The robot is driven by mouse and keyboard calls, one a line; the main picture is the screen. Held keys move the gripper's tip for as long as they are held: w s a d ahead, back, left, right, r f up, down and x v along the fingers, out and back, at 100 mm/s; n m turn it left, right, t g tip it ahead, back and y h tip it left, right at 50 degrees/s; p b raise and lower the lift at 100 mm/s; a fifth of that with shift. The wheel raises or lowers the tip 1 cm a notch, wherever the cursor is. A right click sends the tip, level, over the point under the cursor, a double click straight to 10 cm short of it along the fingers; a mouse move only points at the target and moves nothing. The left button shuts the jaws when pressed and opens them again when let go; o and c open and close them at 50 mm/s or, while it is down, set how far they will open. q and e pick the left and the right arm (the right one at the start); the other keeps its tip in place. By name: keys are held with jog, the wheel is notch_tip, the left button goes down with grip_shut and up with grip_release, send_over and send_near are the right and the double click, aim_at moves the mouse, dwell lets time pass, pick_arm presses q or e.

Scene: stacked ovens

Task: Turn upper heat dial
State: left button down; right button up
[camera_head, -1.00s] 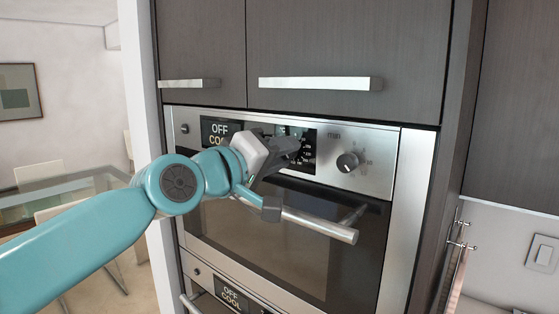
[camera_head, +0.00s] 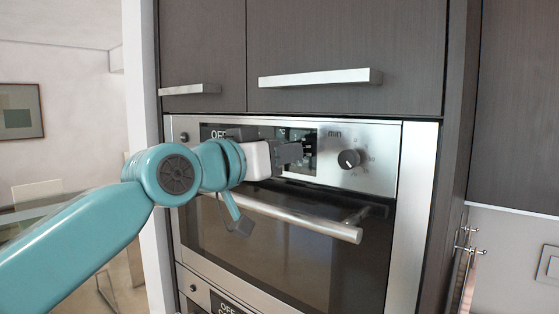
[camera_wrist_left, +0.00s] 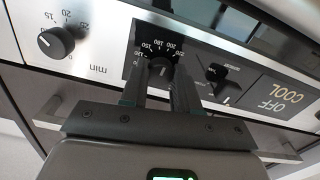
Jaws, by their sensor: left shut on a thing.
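The upper oven's heat dial (camera_wrist_left: 158,66) shows in the left wrist view, on a black panel with temperature numbers around it. My left gripper (camera_wrist_left: 160,76) has one finger on either side of the dial and is shut on it. In the head view the left gripper (camera_head: 298,152) reaches in from the left to the upper oven's steel control panel (camera_head: 380,140), and its fingers hide the dial there. My right gripper is not in view.
The "min" timer knob (camera_head: 349,159) is right of the gripper. Another knob (camera_wrist_left: 222,84) and an OFF COOL display (camera_wrist_left: 277,98) show in the wrist view. The upper oven's bar handle (camera_head: 300,217) runs below the gripper. Cabinet handles (camera_head: 318,78) are above.

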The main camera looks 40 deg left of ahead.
pick_arm(q)
jog(key=shift+r+m, duration=0.25)
jog(key=shift+m, duration=0.35)
jog(key=c, duration=1.1)
grip_release()
jog(key=shift+o, duration=1.4)
jog(key=shift+f, duration=0.1)
jog(key=s+a+b, duration=0.1)
jog(key=s+b, duration=0.1)
jog(key=s, duration=1.4)
jog(key=shift+a+b, duration=0.15)
jog(key=shift+b, duration=0.25)
jog(key=shift+f, duration=0.1)
